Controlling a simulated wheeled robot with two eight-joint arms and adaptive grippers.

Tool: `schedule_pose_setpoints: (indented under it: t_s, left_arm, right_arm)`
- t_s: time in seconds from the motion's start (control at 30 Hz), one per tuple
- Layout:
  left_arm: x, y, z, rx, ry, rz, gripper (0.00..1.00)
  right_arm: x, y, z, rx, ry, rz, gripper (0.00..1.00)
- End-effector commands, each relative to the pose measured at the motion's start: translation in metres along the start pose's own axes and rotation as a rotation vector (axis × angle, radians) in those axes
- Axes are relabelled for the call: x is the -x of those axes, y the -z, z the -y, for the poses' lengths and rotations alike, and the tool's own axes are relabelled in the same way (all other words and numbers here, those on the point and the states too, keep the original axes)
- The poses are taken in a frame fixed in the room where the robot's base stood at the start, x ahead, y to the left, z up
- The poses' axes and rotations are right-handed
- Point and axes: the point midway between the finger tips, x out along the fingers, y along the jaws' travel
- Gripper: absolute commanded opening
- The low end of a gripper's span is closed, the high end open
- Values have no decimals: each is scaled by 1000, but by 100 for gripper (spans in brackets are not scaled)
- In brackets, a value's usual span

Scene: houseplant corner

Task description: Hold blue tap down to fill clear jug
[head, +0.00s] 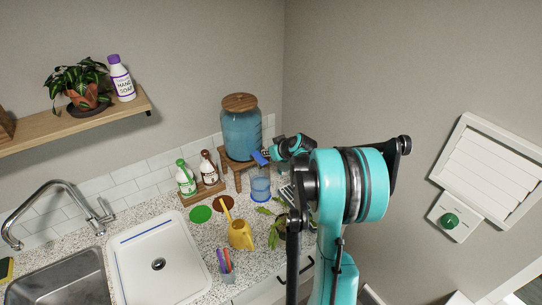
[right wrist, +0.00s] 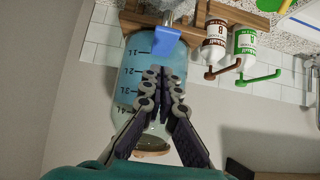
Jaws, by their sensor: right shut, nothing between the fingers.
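The blue tap (head: 260,158) sits low on the front of a large glass dispenser (head: 241,132) of blue water with a wooden lid. The clear jug (head: 261,190) stands upright on the counter below the tap; its contents are too small to make out. My right gripper (head: 268,154) is close to the tap, partly hidden by my own arm. In the right wrist view, its fingers (right wrist: 165,72) are closed together and empty. The tap (right wrist: 153,43) shows just beyond the fingertips; I cannot tell whether they touch. My left gripper is out of view.
The dispenser stands on a wooden stand (head: 231,166). Two pump bottles, one green-labelled (head: 185,179) and one brown-labelled (head: 208,170), stand left of it. A yellow watering can (head: 240,234) and a pen cup (head: 226,272) stand in front.

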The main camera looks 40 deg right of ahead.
Motion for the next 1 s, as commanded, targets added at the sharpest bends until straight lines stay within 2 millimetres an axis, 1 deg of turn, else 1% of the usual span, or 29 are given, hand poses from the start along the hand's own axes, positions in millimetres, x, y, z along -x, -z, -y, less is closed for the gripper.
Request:
schedule_pose_setpoints:
  t_s: [0.03, 0.2, 0.3, 0.4, 0.5, 0.6, 1.0]
  left_arm:
    - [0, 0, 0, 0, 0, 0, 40]
    - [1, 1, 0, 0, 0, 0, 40]
    - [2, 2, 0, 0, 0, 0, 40]
    - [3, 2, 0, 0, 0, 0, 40]
    - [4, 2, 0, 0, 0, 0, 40]
    - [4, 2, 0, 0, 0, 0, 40]
    - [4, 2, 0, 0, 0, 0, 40]
  right_arm:
    - [16, -3, -2, -3, -5, 2, 0]
    - [53, -3, -2, -4, -5, 1, 0]
    - [70, -2, -2, -2, -4, 2, 0]
    - [82, -2, -2, -3, -4, 1, 0]
    - [89, -2, -2, -3, -4, 1, 0]
    - [91, -2, -2, -2, -3, 1, 0]
    - [91, -2, -2, -2, -3, 1, 0]
